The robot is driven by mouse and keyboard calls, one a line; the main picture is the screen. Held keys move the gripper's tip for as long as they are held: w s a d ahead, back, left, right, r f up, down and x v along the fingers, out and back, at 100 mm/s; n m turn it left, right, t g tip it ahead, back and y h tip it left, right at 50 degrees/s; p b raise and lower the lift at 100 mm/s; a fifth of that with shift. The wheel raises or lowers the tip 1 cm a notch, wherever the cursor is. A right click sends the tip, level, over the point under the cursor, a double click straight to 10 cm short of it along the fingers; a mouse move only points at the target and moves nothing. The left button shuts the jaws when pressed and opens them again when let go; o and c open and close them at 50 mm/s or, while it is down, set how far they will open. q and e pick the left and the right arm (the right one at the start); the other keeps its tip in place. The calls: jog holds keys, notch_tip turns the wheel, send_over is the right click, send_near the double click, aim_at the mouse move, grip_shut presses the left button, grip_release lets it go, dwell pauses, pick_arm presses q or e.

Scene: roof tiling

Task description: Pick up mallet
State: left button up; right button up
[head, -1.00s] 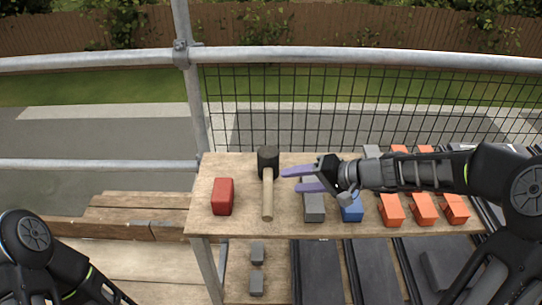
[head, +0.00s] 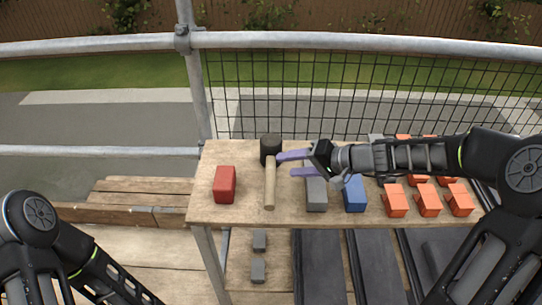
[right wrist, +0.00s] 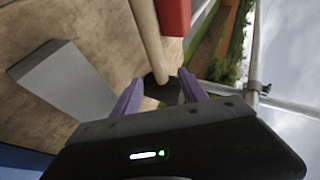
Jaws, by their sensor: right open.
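The mallet has a black head (head: 270,150) and a pale wooden handle (head: 269,185). It lies on the wooden table with its head at the far side and its handle toward me. My right gripper (head: 292,163) is open, with purple fingers pointing left, just right of the mallet. In the head view the far fingertip is close to the mallet head; I cannot tell if they touch. In the right wrist view the mallet handle (right wrist: 148,38) runs down to the dark head near the fingertips (right wrist: 158,82). My left arm shows at lower left, but its gripper is out of view.
A red block (head: 224,184) lies left of the mallet on the wooden table (head: 240,213). A grey block (head: 316,192), a blue block (head: 354,193) and several orange blocks (head: 428,200) lie to the right. A metal rail (head: 350,42) and mesh stand behind.

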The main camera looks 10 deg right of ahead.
aim_at(270, 174)
jog(key=x, duration=0.5)
jog(key=shift+a+f, duration=0.1)
jog(key=shift+f, duration=0.1)
dwell(0.5)
grip_shut()
dwell(0.3)
jog(key=shift+r, duration=0.1)
dwell(0.8)
